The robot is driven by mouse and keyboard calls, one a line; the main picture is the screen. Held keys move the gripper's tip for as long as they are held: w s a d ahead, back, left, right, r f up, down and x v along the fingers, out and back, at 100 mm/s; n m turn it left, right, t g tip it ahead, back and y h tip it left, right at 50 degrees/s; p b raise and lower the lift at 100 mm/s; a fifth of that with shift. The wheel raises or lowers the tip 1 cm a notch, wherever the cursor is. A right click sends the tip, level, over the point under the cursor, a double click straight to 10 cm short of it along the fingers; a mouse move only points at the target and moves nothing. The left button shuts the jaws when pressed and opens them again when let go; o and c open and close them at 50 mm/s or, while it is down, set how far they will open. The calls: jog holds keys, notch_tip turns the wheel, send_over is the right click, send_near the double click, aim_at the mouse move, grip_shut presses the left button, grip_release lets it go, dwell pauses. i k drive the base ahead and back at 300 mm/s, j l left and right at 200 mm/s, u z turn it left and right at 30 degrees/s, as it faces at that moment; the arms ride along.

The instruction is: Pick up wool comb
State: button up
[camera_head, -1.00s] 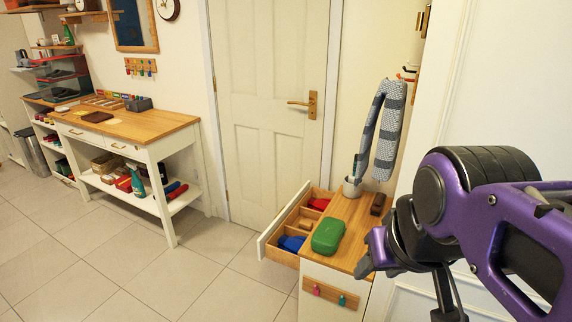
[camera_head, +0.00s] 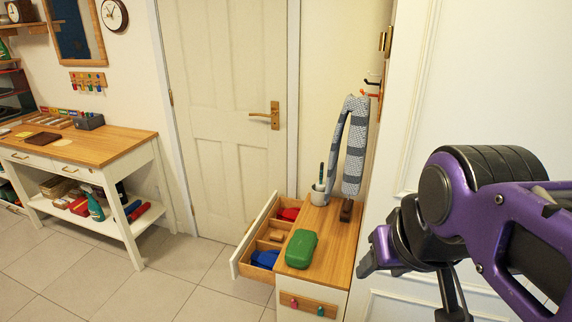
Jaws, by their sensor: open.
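I cannot pick out the wool comb with certainty. A small dark brown brush-like object (camera_head: 346,210) stands on the wooden top of the narrow cabinet (camera_head: 322,262), at its right side. A small light-wood piece (camera_head: 278,236) lies in the cabinet's open drawer (camera_head: 240,262), and it is too small to name surely. My gripper (camera_head: 372,255) is open, seen from the side, right of the cabinet in the picture. Nothing shows between its fingers, though my purple arm hides part of them.
A green case (camera_head: 300,248) and a white cup (camera_head: 318,194) stand on the cabinet. The drawer also holds red and blue items (camera_head: 264,259). A grey striped scarf (camera_head: 350,145) hangs behind. A workbench (camera_head: 85,145) stands left, with free tiled floor between.

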aim_at(276, 237)
jog(key=i+j+z, duration=0.1)
jog(key=j+z, duration=0.15)
jog(key=z, duration=0.25)
jog(key=i+j+z, duration=0.1)
jog(key=j+z, duration=0.15)
jog(key=z, duration=0.25)
jog(key=j, duration=2.55)
jog(key=k+j+z, duration=0.15)
jog(key=j, duration=0.25)
jog(key=j+z, duration=0.15)
jog(key=j, duration=0.25)
jog(key=j+z, duration=0.35)
jog(key=k+j+z, duration=0.15)
jog(key=j+z, duration=0.95)
jog(key=i+j+z, duration=0.1)
jog(key=j+z, duration=0.45)
jog(key=j, duration=0.15)
jog(key=i, duration=0.05)
